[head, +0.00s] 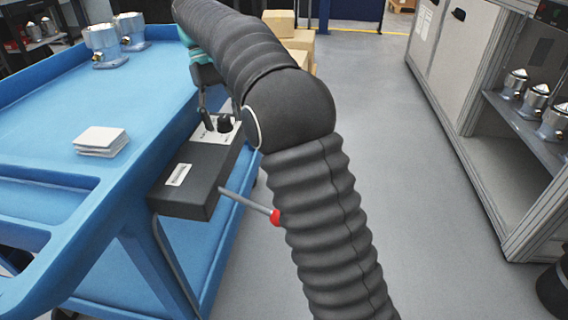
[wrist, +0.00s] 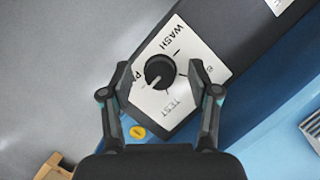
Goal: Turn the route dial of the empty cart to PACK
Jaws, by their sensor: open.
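The route dial is a black round knob (wrist: 160,72) on a white plate (wrist: 150,100) that reads WASH, TEST and a partly covered word starting with P; another label at the right is mostly hidden. A small light mark shows on the knob's lower left; I cannot tell which label it points to. In the head view the dial (head: 224,123) sits on a dark box (head: 195,182) at the side of the blue cart (head: 140,165). My gripper (wrist: 161,74) is open, its fingers on either side of the knob with gaps visible. In the head view my arm partly hides it.
A stack of white cards (head: 101,141) lies on the cart, and metal housings (head: 105,46) stand at its far end. A red-tipped lever (head: 275,217) sticks out from the box. Cardboard boxes (head: 300,45) stand behind. Grey floor (head: 390,150) is clear to the right, before a shelf cabinet (head: 500,190).

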